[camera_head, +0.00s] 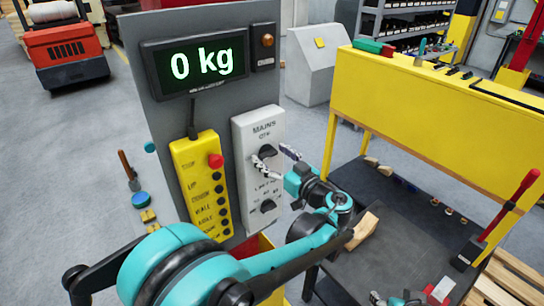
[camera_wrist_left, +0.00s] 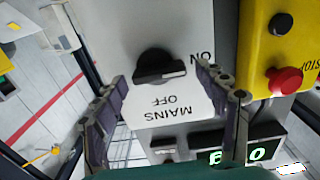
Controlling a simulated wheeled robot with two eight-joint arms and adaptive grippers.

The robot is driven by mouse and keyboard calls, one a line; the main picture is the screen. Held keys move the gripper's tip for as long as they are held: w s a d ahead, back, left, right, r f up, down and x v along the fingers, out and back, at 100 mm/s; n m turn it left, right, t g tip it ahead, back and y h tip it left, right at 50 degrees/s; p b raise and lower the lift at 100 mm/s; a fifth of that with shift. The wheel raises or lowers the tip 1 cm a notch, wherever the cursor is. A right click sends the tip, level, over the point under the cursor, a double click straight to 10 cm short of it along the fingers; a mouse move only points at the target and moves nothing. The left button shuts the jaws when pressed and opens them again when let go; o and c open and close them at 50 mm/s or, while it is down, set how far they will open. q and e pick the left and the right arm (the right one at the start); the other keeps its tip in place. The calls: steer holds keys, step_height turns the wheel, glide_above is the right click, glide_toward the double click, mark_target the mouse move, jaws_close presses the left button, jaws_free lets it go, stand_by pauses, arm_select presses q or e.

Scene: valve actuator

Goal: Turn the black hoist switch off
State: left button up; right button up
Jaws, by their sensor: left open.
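A black rotary switch (camera_head: 267,150) sits on the white panel (camera_head: 244,133) under the word MAINS. In the wrist view, which is upside down, the same switch (camera_wrist_left: 160,66) has OFF printed beside it and ON to the right; its grip lies crosswise with a pale mark at the right end. A second black knob (camera_head: 267,206) sits lower on the panel; its label is too small to read. My left gripper (camera_head: 272,156) is open in front of the upper switch. In the wrist view its fingers (camera_wrist_left: 161,77) stand either side of it, apparently apart from it.
A yellow push-button pendant (camera_head: 200,185) with a red button hangs left of the panel. A display (camera_head: 195,63) above reads 0 kg. A yellow bench (camera_head: 435,105) and a dark table (camera_head: 400,225) stand to the right. A teal and grey part, perhaps my right gripper (camera_head: 397,299), shows at the bottom edge.

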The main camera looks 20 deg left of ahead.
arm_select(q)
steer(key=shift+c, duration=0.3)
steer(key=c, duration=1.1)
